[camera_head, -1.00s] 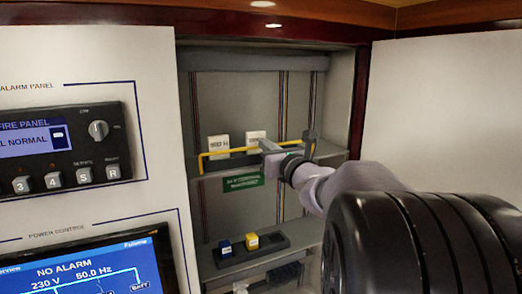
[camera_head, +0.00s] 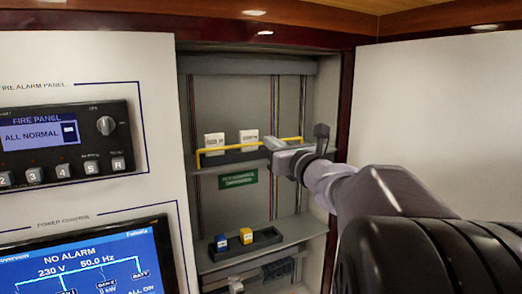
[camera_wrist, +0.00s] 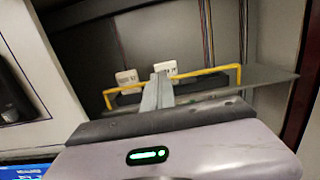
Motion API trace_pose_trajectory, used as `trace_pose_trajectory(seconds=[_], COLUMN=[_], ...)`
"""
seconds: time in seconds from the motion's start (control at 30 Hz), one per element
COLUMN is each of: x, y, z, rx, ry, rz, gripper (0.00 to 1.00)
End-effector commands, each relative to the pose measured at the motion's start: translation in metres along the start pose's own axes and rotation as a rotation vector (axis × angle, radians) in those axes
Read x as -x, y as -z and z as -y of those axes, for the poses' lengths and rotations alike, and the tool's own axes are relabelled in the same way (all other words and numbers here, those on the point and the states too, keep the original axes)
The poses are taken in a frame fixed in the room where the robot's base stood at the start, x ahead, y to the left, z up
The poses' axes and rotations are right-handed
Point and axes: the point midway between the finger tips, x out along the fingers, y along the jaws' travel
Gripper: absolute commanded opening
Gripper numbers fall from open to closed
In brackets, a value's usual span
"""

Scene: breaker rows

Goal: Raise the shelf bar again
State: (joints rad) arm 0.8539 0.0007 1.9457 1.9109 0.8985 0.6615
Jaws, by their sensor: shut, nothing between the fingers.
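The yellow shelf bar (camera_head: 228,148) runs along the front of the upper cabinet shelf (camera_head: 212,168). Its ends bend down towards the shelf, and it stands above the shelf's front edge. Two white blocks (camera_head: 214,143) (camera_head: 248,140) stand behind the bar.
A green label (camera_head: 238,179) is below the upper shelf. Panels flank the cabinet: alarm panel (camera_head: 66,140) left, white wall (camera_head: 445,95) right.

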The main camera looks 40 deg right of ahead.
Motion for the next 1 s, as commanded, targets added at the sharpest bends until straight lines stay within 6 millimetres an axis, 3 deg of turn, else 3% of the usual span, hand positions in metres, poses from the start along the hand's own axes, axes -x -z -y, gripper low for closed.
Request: trace_pose_trajectory(seconds=[0.1, 0.3, 0.73, 0.77, 0.87, 1.0], x=[0.021, 0.044, 0.049, 0.049, 0.053, 0.081], y=[-0.017, -0.035, -0.036, -0.031, 0.016, 0.128], z=[0.001, 0.001, -0.002, -0.007, -0.049, -0.149], rx=[0.002, -0.001, 0.003, 0.014, 0.127, 0.450], ry=[0.003, 0.001, -0.004, -0.014, -0.105, -0.359], rz=[0.001, -0.001, -0.005, -0.011, -0.065, -0.174], gripper=[0.00, 0.00, 0.00, 0.00, 0.00, 0.00])
